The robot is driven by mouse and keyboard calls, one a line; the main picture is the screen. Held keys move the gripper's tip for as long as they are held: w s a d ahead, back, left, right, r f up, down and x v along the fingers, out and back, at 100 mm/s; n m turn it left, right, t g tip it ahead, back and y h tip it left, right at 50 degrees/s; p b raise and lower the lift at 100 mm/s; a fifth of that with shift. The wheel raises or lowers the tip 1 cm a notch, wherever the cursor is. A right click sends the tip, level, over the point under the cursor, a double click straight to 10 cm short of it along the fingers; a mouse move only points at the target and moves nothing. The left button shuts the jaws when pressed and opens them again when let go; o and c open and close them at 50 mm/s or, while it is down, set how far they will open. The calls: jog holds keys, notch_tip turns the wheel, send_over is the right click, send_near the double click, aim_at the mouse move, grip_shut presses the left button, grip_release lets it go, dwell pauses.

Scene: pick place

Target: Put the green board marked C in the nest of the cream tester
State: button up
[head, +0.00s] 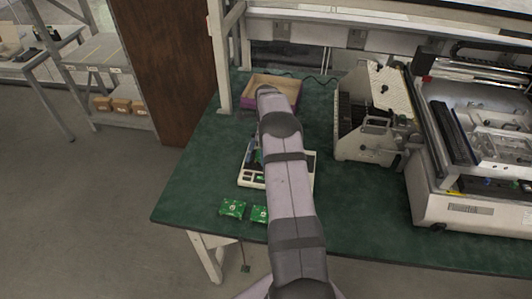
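Two green boards lie flat near the front edge of the green-topped table: one (232,208) left of my arm, the other (260,214) partly covered by it. Their letters are too small to read, so I cannot tell which is marked C. A low cream unit (249,181), which looks like the cream tester, sits behind them, mostly hidden by my arm. Small compartments show along its front, and a bit of green and dark material shows at its left side. Its nest is not clearly visible. My gripper cannot be made out; my arm covers that area.
A purple-sided open box (310,99) stands behind my arm. A cream slotted rack (354,148) and a large pale machine (462,209) fill the right side. The green table top (195,180) is clear at left. A shelf upright (219,60) stands at the back left.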

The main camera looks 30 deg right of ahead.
jog(key=shift+f+b, duration=0.3)
jog(key=shift+f, duration=0.1)
dwell(0.4)
jog(key=o, duration=1)
jog(key=c, duration=0.4)
jog(key=shift+r, duration=0.15)
jog(key=shift+r+p, duration=2.15)
jog(key=shift+r, duration=1.2)
